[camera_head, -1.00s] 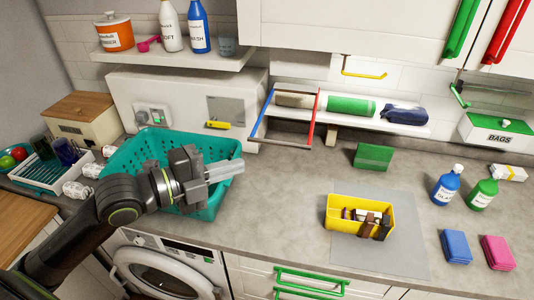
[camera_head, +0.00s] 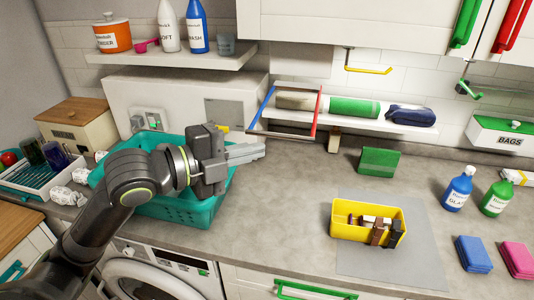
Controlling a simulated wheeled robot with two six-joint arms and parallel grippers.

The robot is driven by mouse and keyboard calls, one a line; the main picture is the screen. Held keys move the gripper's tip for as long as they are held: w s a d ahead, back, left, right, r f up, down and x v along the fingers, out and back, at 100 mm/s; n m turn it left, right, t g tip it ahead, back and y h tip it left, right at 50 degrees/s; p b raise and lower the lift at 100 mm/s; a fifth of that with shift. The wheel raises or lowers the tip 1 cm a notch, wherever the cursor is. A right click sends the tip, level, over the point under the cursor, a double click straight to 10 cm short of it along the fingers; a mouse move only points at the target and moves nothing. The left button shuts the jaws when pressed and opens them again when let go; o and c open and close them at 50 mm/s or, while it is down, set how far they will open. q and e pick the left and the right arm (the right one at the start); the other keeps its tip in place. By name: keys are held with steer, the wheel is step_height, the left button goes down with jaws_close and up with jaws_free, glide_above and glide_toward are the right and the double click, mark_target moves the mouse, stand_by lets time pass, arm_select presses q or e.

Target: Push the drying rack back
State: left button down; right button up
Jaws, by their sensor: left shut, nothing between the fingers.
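A white tray-like rack with teal slats (camera_head: 22,177) stands on the counter at the far left, with dark cups in it. A frame with blue and red side bars (camera_head: 317,112) stands out in front of the wall shelf, around the items there. I cannot tell for certain which of these is the drying rack. My left gripper (camera_head: 262,151) is shut and empty, above the right side of the teal basket and below and left of the framed shelf. It appears apart from both racks. My right gripper is not in view.
The teal basket (camera_head: 178,210) sits under my left arm, above the washing machine (camera_head: 150,280). A yellow bin (camera_head: 350,232) with small items stands on a grey mat. A green block (camera_head: 379,162) stands behind it. Bottles (camera_head: 458,188) are at the right. The counter between basket and bin is clear.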

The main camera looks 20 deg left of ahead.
mark_target(284, 138)
arm_select(q)
steer(key=shift+w+d+f+p, duration=0.2)
steer(key=shift+w+p, duration=0.1)
steer(key=shift+w, duration=0.7)
steer(key=shift+w+d+f+p, duration=0.15)
steer(key=shift+w+p, duration=0.15)
steer(key=shift+w, duration=0.65)
steer(key=shift+w+d+f+p, duration=0.2)
steer(key=shift+w+p, duration=0.1)
steer(key=shift+w, duration=0.7)
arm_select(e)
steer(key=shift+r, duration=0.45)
